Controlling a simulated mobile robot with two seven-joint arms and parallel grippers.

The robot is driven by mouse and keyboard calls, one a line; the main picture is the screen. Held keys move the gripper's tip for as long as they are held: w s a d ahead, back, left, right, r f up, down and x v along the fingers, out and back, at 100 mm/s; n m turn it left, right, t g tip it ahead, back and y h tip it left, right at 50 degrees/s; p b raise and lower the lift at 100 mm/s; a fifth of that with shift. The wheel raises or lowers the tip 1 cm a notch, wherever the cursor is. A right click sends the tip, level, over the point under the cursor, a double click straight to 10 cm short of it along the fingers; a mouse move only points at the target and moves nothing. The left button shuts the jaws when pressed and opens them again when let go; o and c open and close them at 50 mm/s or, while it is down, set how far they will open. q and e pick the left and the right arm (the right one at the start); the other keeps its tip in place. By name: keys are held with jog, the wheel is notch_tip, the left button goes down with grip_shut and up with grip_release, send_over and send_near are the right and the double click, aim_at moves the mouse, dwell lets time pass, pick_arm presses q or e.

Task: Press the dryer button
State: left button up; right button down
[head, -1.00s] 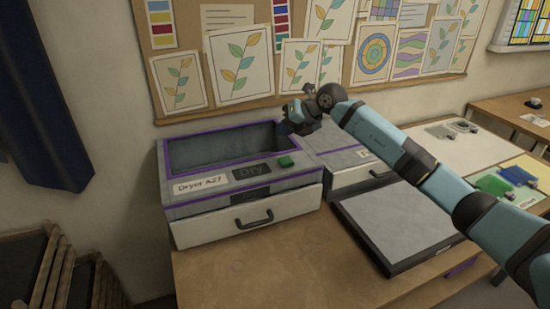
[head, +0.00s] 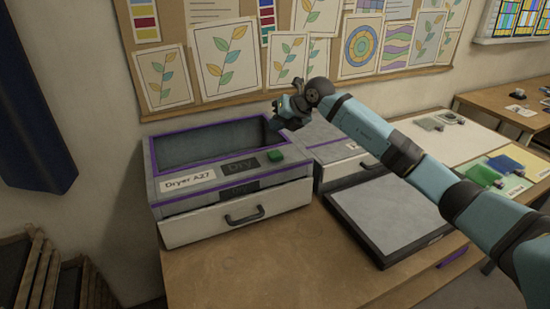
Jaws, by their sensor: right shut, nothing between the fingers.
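The dryer (head: 180,210) is a grey box with purple trim, an open top and a label reading "Dryer A27". It stands on the wooden table, with a white drawer front and dark handle below. Its green button (head: 275,156) is on the front right of the top edge, beside a dark "Dry" panel (head: 240,168). My right gripper (head: 278,124) is shut and empty, above and behind the button near the dryer's back right corner, apart from the button. My left gripper is not in view.
A second grey unit (head: 345,151) stands right of the dryer, partly behind my right arm. A flat grey board with a dark frame (head: 385,212) lies in front of it. Green and blue tools (head: 482,172) lie at the right. The table front (head: 270,260) is clear.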

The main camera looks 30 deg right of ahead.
jog(key=b, duration=0.2)
send_over(277, 153)
notch_tip(277, 153, down, 4)
jog(key=shift+f, duration=0.2)
jog(key=shift+f+b, duration=0.3)
jog(key=shift+f, duration=0.4)
dwell(0.6)
dwell(0.5)
jog(key=shift+f, duration=0.45)
